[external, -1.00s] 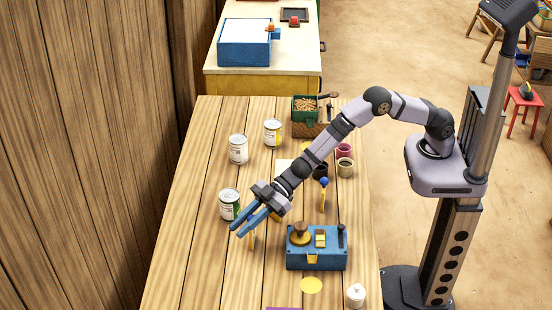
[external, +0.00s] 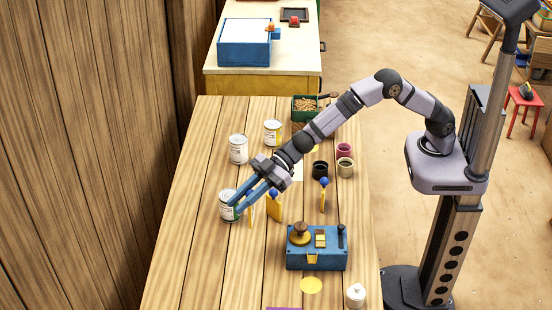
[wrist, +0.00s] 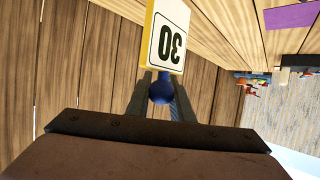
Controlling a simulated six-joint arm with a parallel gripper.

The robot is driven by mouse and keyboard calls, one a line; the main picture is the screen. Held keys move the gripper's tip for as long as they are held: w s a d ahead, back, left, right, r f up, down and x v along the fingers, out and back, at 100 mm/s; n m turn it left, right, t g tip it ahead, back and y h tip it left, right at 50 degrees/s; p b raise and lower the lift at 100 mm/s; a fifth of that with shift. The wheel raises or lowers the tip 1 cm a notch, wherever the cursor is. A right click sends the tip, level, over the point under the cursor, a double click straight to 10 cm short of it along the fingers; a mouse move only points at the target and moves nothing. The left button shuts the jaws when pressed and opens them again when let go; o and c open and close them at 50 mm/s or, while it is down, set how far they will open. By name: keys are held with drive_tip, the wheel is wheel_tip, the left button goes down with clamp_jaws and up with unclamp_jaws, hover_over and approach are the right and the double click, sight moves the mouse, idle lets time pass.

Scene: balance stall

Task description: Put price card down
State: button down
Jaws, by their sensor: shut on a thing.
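The price card (wrist: 166,38) is white with a yellow edge and a black 30, which reads upside down in the wrist view. Its blue ball knob (wrist: 161,91) sits between the fingers of my gripper (wrist: 161,77), which is shut on it. In the external view my gripper (external: 234,208) is over the left part of the wooden table (external: 200,262), overlapping a can. The held card shows edge-on as a thin yellow strip just below the fingers. I cannot tell whether its bottom touches the table.
Two other yellow cards with blue knobs stand nearby, one close right (external: 275,207) and one farther right (external: 323,198). A blue scale box (external: 316,260) is front right; the front left is clear.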

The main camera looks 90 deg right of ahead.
drive_tip(key=w+d+r+m+t+h, duration=0.1)
drive_tip(key=w+d+r+m+h, duration=0.15)
drive_tip(key=d, duration=0.75)
drive_tip(key=w+d+r+m+t+h, duration=0.15)
drive_tip(key=w+d, duration=0.25)
drive_tip(key=d, duration=0.6)
drive_tip(key=s+d+h, duration=0.1)
drive_tip(key=s+d, duration=0.1)
drive_tip(key=d, duration=1.1)
drive_tip(key=s+a+f+n+g+y, duration=0.4)
drive_tip(key=s+a, duration=0.3)
drive_tip(key=s, duration=0.4)
wheel_tip(320, 180, down, 10)
drive_tip(key=y, duration=0.1)
drive_tip(key=shift+w+r+n+t, duration=0.2)
drive_tip(key=shift+n+t, duration=0.1)
drive_tip(key=shift+t, duration=0.05)
drive_tip(key=shift+a+f+b, duration=0.1)
drive_tip(key=shift+b, duration=0.2)
